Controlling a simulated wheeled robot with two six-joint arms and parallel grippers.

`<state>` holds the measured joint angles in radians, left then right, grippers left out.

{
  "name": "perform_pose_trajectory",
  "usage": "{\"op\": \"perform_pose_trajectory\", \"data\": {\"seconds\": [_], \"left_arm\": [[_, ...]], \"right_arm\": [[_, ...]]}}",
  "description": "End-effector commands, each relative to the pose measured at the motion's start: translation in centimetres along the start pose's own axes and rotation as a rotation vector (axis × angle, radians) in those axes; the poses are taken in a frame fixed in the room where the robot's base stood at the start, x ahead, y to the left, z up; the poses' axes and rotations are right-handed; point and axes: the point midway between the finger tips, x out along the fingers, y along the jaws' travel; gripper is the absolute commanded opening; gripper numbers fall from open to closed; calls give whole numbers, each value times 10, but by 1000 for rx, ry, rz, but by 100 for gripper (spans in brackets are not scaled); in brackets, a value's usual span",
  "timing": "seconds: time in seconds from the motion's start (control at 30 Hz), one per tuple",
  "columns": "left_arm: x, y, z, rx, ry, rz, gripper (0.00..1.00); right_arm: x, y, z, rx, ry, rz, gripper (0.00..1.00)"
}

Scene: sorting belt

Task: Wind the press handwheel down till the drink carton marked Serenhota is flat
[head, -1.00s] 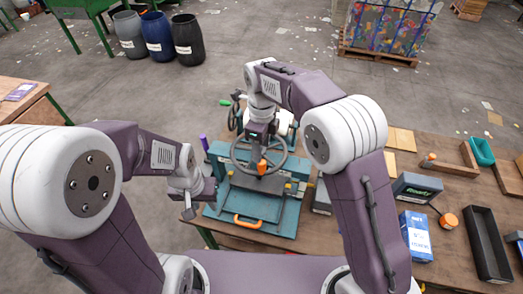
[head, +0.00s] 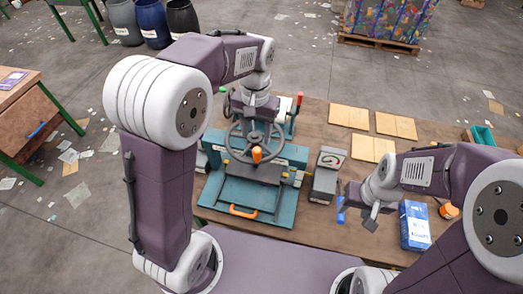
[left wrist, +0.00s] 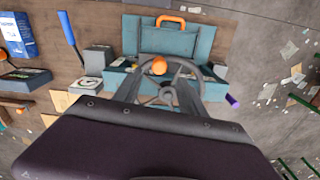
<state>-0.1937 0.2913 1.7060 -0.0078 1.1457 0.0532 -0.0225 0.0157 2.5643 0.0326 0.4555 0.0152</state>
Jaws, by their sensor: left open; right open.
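The press (head: 205,195) is a teal frame with an orange front handle (head: 243,211). Its grey spoked handwheel (head: 234,156) lies flat on top, with an orange knob (head: 257,154) on the near side of the rim. My left gripper (head: 255,122) is open above the handwheel hub. In the left wrist view its open fingers (left wrist: 158,92) point down over the handwheel (left wrist: 197,76), either side of the hub; contact is unclear. My right gripper (head: 366,212) is open and empty over the table, right of the press. The Serenhota carton is not visible; the area under the wheel is hidden.
A grey box with a dial (head: 328,165) stands right of the press. Flat tan panels (head: 372,148) lie at the back right. A blue handle (left wrist: 69,28) shows in the left wrist view.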

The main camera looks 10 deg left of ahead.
Motion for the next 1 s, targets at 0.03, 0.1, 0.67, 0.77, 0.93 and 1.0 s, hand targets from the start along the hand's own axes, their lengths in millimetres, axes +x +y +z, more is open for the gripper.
{"op": "perform_pose_trajectory", "data": {"seconds": [0.03, 0.1, 0.67, 0.77, 0.93, 1.0], "left_arm": [[2, 0, 0, 0, -1, 0, 49], [9, 0, 1, 0, -4, 0, 49], [91, 0, 1, -2, 0, 0, 49], [91, 0, 0, -2, 1, 0, 49], [91, 0, 0, -2, 1, 0, 26], [91, 0, 0, -2, 1, 0, 7]], "right_arm": [[-1, 0, 0, 0, 0, 0, 49], [-2, 0, -1, 1, -1, 0, 49], [-15, -1, -2, 2, -2, 0, 49], [-15, -1, -2, 2, -2, 0, 49], [-15, -1, -2, 2, -2, 0, 49], [-15, -1, -2, 3, -2, 0, 49]]}}
